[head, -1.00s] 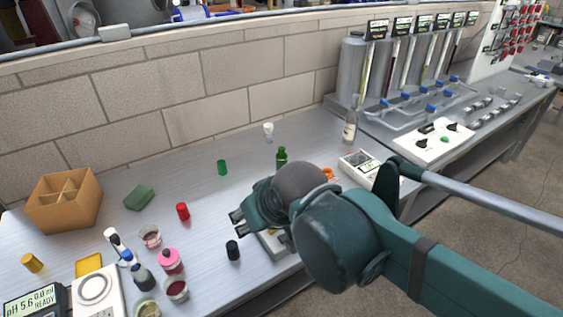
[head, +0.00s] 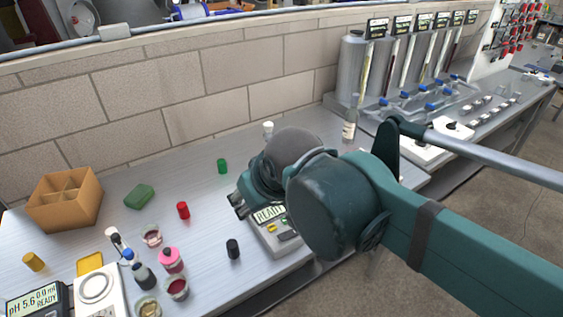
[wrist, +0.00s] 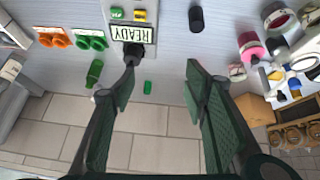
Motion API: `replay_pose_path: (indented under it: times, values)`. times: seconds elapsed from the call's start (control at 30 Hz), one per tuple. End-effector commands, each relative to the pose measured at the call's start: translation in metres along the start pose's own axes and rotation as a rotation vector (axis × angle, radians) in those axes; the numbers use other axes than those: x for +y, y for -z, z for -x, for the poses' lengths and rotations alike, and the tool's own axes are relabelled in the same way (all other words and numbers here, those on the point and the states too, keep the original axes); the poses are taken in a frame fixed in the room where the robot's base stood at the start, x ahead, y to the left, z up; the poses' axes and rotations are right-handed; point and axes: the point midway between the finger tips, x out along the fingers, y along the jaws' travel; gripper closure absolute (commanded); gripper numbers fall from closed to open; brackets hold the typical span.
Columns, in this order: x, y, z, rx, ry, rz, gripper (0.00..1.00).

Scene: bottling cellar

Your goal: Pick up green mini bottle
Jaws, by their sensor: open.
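The green mini bottle (wrist: 94,73) lies to the left of my left finger in the wrist view, outside the gap between the fingers. In the head view it is hidden behind my arm. My gripper (wrist: 161,70) is open and empty, its two dark green fingers spread wide above the bench. It also shows in the head view (head: 237,206), over the bench beside the device with the READY display. A short green cylinder (wrist: 147,87) shows between the fingers in the wrist view; it stands on the bench in the head view (head: 222,166).
The READY device (head: 270,215) and a black cylinder (head: 232,249) are near the gripper. A red cylinder (head: 183,210), green block (head: 139,197) and cardboard box (head: 93,207) stand left. A clear bottle (head: 349,131) stands behind my arm. A brick wall backs the bench.

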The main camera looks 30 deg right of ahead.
Motion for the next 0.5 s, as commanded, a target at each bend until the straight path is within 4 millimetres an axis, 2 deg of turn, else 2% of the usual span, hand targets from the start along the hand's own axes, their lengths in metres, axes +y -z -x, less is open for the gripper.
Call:
replay_pose_path:
  times: [0.27, 0.5]
  values:
    - [0.016, 0.012, -0.01, -0.038, -0.055, 0.122, 0.55]
    - [0.041, 0.029, -0.025, -0.104, -0.137, 0.305, 0.55]
